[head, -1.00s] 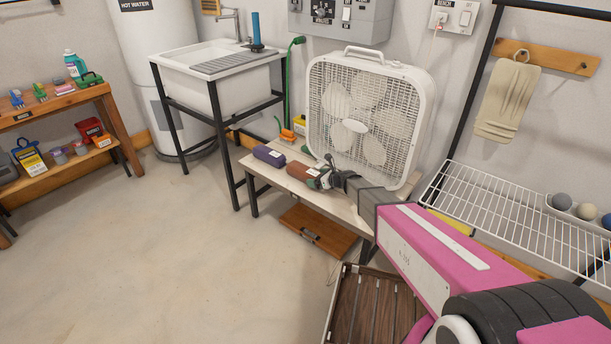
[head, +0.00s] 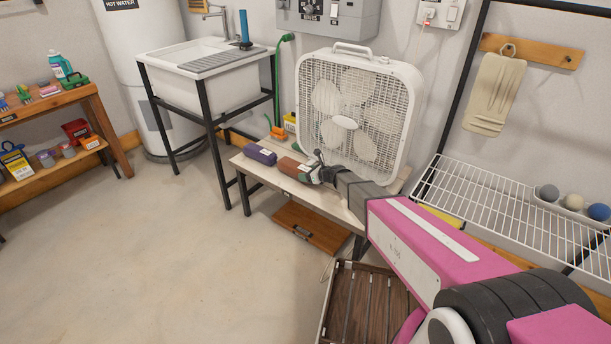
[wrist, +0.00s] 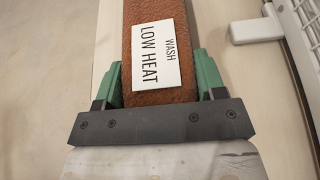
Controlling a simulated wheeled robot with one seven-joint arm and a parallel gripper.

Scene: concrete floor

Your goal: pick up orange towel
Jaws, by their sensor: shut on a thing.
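The orange towel (head: 291,168) is a rust-orange bundle with a white label. It lies on the pale low bench (head: 345,213) in front of the box fan. In the wrist view the towel (wrist: 157,73) runs lengthwise between the green fingers, and its label reads "WASH LOW HEAT". My gripper (head: 314,166) is at the towel's right end, shut on it, with one finger against each side (wrist: 157,85). I cannot tell any gap between towel and bench. The towel's near end is partly hidden by the gripper.
A purple bundle (head: 260,153) lies left of the towel on the bench. The white box fan (head: 350,118) stands close behind. A wire shelf (head: 500,195) is at the right, a slatted wooden crate (head: 365,305) below the arm. The floor at left is clear.

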